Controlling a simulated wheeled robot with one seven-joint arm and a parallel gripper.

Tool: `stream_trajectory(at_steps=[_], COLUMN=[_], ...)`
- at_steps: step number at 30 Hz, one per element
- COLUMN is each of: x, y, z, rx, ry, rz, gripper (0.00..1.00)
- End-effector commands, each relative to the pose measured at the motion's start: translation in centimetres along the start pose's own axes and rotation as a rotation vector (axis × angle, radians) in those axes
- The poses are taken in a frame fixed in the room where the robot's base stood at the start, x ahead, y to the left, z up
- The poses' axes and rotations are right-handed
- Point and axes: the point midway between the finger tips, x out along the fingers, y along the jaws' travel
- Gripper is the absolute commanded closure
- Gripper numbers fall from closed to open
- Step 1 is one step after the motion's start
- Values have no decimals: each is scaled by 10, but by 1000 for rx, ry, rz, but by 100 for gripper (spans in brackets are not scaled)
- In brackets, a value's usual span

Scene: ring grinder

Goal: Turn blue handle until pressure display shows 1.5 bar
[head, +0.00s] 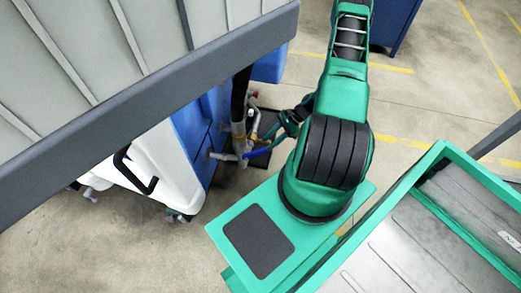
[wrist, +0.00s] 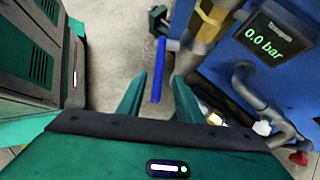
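The blue handle (wrist: 158,70) is a straight blue bar in the wrist view, showing beyond and between my fingertips. It also shows in the head view (head: 261,152) beside the pipes. My gripper (wrist: 160,88) is open, with one teal finger on each side of the lower end of the bar in the picture. I cannot tell how deep the bar lies between the fingers; no contact shows. The pressure display (wrist: 270,39) at the upper right of the wrist view reads 0.0 bar. In the head view my arm hides part of the gripper.
Grey pipes (wrist: 249,85) and a red knob (wrist: 298,158) are right of my gripper, by a blue machine wall (wrist: 225,60). A green cabinet (wrist: 38,55) stands at left. A white wheeled unit (head: 170,165) stands left of the pipes. Open floor (head: 240,110) shows nearby.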

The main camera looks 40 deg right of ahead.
Motion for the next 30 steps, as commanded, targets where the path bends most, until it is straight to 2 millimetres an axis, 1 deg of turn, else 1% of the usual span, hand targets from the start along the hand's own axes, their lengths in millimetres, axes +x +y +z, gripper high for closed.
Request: stream_trajectory(at_steps=[1,6,12,16,24,25,28,29,30], x=[11,39,61,66,67,67,67,67,67], y=[1,1,1,0,0,0,0,0,0], z=[1,0,0,0,0,0,0,0,0], rx=[-1,-1,0,0,0,0,0,0,-1], ry=[-3,-1,0,1,1,1,1,1,1], rz=[4,3,2,2,1,1,1,1,0], gripper=[67,67,67,67,67,72,96,100,100])
